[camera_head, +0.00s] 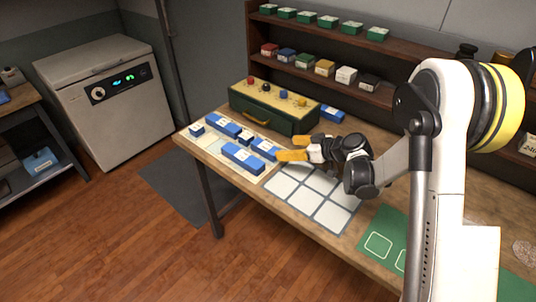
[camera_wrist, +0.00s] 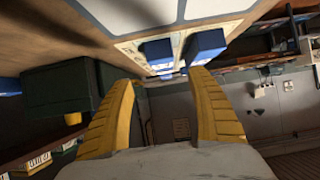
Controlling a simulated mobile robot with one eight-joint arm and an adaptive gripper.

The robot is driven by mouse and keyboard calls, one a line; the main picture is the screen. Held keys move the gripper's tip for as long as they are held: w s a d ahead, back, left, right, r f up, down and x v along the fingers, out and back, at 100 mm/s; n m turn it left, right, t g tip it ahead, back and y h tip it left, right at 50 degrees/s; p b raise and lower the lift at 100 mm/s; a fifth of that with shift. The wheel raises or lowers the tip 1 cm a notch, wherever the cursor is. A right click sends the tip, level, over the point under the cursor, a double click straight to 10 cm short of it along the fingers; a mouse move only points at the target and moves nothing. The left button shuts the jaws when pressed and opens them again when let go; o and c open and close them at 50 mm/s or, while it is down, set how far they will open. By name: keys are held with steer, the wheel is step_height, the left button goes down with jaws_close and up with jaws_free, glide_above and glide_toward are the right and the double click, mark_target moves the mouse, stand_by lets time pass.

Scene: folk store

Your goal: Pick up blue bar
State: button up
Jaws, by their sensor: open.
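Several blue bars of different lengths lie on a pale mat at the left end of the wooden table in the head view. These include a long blue bar at the front (camera_head: 241,158), another long one at the back (camera_head: 224,126), a medium one (camera_head: 265,148) and small blocks (camera_head: 197,130). My gripper (camera_head: 279,148) has its yellow fingers apart and pointing left, by the medium bar. In the wrist view, the open fingers (camera_wrist: 163,76) have nothing between them; two blue bars (camera_wrist: 157,50) (camera_wrist: 205,44) show beyond the tips. Which bar is meant is unclear.
A green box with a yellow top and knobs (camera_head: 272,108) stands behind the bars, with another blue bar (camera_head: 332,113) beside it. A grid of pale squares (camera_head: 313,196) and a green mat (camera_head: 385,240) lie nearer. Shelves (camera_head: 330,81) line the wall.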

mark_target(267, 146)
steer(key=b+x, duration=0.1)
steer(key=x, duration=0.4)
steer(key=shift+w+a+f, duration=0.1)
steer(key=shift+a+f, duration=0.05)
steer(key=shift+a, duration=0.05)
steer(key=b+x, duration=0.2)
steer(key=x, duration=0.3)
steer(key=shift+a+b, duration=0.3)
steer(key=shift+a, duration=0.1)
steer(key=c, duration=1.3)
